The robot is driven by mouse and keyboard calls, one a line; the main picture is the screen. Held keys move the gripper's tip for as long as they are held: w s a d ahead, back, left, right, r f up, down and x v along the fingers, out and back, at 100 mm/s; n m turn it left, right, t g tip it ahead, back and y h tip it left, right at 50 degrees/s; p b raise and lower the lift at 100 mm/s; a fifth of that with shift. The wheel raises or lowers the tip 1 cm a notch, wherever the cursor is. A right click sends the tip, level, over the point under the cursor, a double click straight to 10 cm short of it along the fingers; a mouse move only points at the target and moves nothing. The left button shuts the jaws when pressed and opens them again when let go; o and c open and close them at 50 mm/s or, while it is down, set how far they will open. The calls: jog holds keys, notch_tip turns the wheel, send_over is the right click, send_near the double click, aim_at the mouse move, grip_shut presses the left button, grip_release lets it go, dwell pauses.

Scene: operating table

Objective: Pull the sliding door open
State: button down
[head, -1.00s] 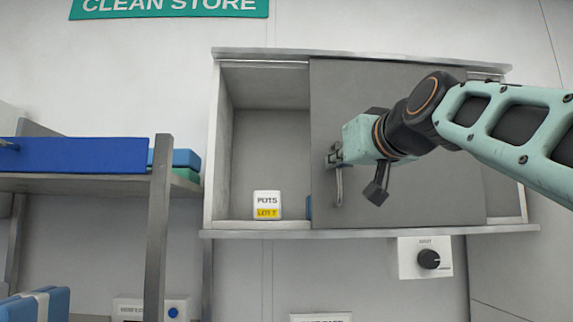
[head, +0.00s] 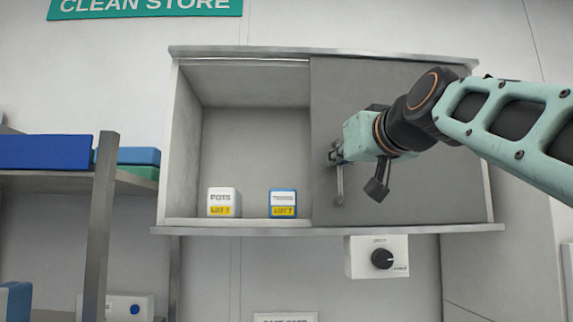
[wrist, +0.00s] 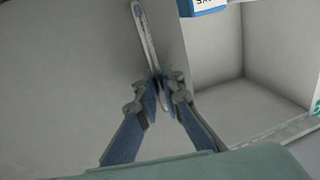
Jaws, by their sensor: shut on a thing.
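The grey sliding door (head: 420,195) covers the right part of the wall cabinet (head: 330,231). The left part of the cabinet stands open. The door's upright bar handle (head: 339,185) is near the door's left edge. It also shows in the wrist view (wrist: 143,30). My gripper (head: 335,155) is at the upper part of the handle, with its fingers closed around the bar. In the wrist view my gripper's fingertips (wrist: 160,88) meet on the bar.
A white box (head: 223,202) and a blue-and-white box (head: 283,203) stand inside the open part. A knob panel (head: 377,257) is on the wall below. A shelf with a blue bin (head: 45,152) and its post (head: 100,230) stand at the left.

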jog(key=shift+d, duration=0.4)
jog(key=c, duration=2.1)
grip_release()
jog(key=s, duration=0.4)
jog(key=s+d, duration=0.1)
jog(key=s, duration=0.3)
jog(key=s+d, duration=0.1)
jog(key=s, duration=0.2)
jog(key=shift+s+d, duration=0.15)
jog(key=shift+s, duration=0.25)
